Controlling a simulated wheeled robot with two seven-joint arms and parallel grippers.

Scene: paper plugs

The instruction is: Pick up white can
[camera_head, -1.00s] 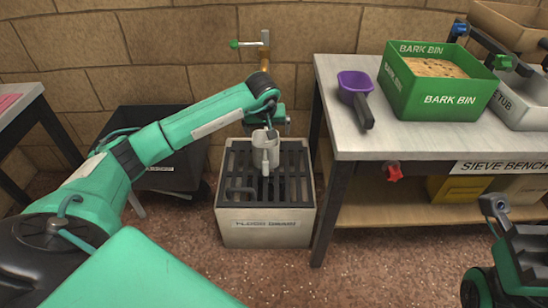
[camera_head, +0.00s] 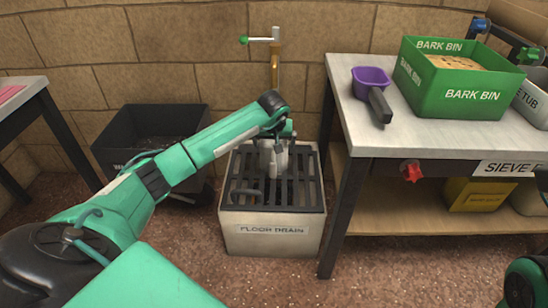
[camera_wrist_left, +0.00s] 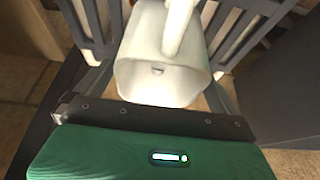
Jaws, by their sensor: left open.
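The white can (camera_head: 270,160) stands on the dark slatted grate of the floor drain (camera_head: 270,229), towards its back. My left gripper (camera_head: 276,140) reaches over it from the left and hides part of it. In the left wrist view, the can (camera_wrist_left: 160,65) is large, just in front of the palm, with a pale handle or spout running up along it. My left gripper (camera_wrist_left: 160,90) is open around it; whether the fingers touch it cannot be told. My right gripper does not show.
A bench (camera_head: 400,142) on the right holds a purple scoop (camera_head: 371,82) and a green bark bin (camera_head: 455,85). A tap (camera_head: 275,58) is on the wall behind the drain. A black bin (camera_head: 145,132) stands left of the drain. The floor in front is clear.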

